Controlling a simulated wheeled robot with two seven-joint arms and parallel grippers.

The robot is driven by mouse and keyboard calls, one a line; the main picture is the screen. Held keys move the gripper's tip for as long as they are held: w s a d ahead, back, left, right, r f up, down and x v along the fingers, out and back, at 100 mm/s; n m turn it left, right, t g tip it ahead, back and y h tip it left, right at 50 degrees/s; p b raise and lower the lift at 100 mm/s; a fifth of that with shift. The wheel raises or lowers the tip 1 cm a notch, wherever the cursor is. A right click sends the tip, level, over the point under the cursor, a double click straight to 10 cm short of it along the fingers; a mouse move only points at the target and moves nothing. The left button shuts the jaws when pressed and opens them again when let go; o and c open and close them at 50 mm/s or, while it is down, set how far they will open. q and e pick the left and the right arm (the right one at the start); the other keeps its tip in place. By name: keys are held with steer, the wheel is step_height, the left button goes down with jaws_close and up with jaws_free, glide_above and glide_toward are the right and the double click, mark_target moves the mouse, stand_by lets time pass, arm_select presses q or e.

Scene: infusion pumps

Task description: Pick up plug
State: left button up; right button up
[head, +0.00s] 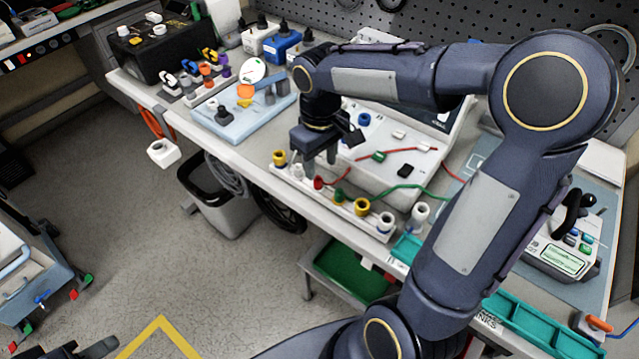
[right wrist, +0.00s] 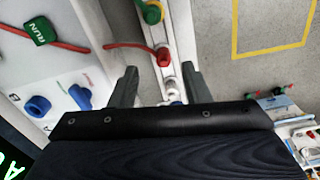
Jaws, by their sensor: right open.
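My right gripper (head: 316,155) is over the front edge of the bench, above a rail (head: 345,205) that holds several coloured plugs. It is open, and in the right wrist view its two fingers (right wrist: 158,84) stand apart on either side of the rail line. A white plug (right wrist: 172,90) is between the fingers, partly hidden by the gripper body; I cannot tell if they touch it. A red plug (head: 319,183) with a red cord sits just beyond, also in the right wrist view (right wrist: 163,57). A green plug (head: 339,195) follows. Part of what seems my left gripper (head: 92,349) shows at bottom left.
A white device panel (head: 400,165) with red and green cords lies behind the rail. A yellow plug (head: 279,158) is at the rail's left end. A blue stand (head: 235,120) is further left. A grey bin (head: 215,195) stands below the bench edge.

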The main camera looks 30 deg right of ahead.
mark_target(318, 179)
steer(key=f, duration=0.4)
steer(key=shift+w+a+f, duration=0.1)
steer(key=shift+a+f, duration=0.1)
steer(key=shift+f, duration=0.2)
jaws_close()
